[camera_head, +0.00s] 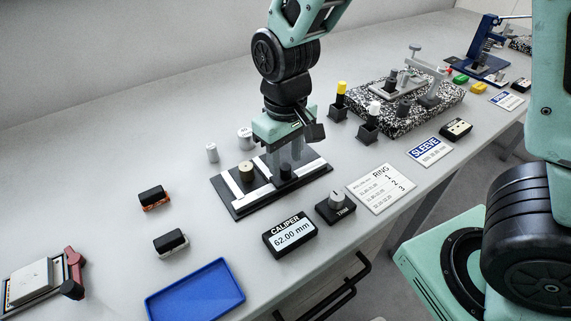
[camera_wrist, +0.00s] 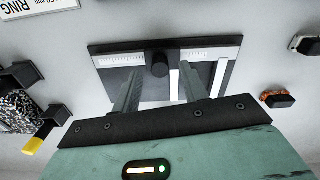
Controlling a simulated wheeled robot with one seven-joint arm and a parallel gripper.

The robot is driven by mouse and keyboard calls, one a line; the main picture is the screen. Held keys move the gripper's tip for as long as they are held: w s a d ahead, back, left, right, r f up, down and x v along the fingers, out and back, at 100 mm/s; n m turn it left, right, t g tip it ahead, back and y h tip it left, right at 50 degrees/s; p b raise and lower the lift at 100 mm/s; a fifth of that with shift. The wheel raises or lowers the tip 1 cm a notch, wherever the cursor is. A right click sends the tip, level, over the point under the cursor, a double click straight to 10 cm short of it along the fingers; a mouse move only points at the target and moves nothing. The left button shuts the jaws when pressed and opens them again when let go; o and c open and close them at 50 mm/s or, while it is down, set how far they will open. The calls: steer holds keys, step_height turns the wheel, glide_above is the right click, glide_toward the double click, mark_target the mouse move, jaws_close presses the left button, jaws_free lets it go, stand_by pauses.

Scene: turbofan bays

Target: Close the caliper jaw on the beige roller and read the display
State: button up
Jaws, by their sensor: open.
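The caliper is a black base plate (camera_head: 240,208) with white scale strips, lying flat on the bench; the plate also shows in the wrist view (camera_wrist: 105,47). I cannot make the roller out in the wrist view. A black knob (camera_head: 286,171) stands on the plate right of the roller. My gripper (camera_head: 284,165) points down over the knob, fingers open. In the wrist view the knob (camera_wrist: 160,64) shows between the two fingers (camera_wrist: 160,76); contact cannot be told. The caliper display (camera_head: 290,233) reads 62.00 mm.
A dark block with a grey knob (camera_head: 335,207) and a RING card (camera_head: 381,188) lie right of the display. A blue tray (camera_head: 195,291) is at the front. Pale cylinders (camera_head: 212,152) stand behind the plate. A speckled slab (camera_head: 400,118) with a fixture is farther right.

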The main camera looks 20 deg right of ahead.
mark_target(274, 182)
steer(key=shift+f, duration=1.25)
jaws_close()
steer(key=shift+s+a+r+p, duration=0.15)
steer(key=shift+a+p, duration=0.2)
steer(key=shift+a, duration=0.35)
steer(key=shift+s+a+p, duration=0.15)
steer(key=shift+a+p, duration=0.2)
steer(key=shift+a, duration=0.45)
jaws_free()
step_height(274, 182, up, 17)
steer(key=shift+r, duration=0.1)
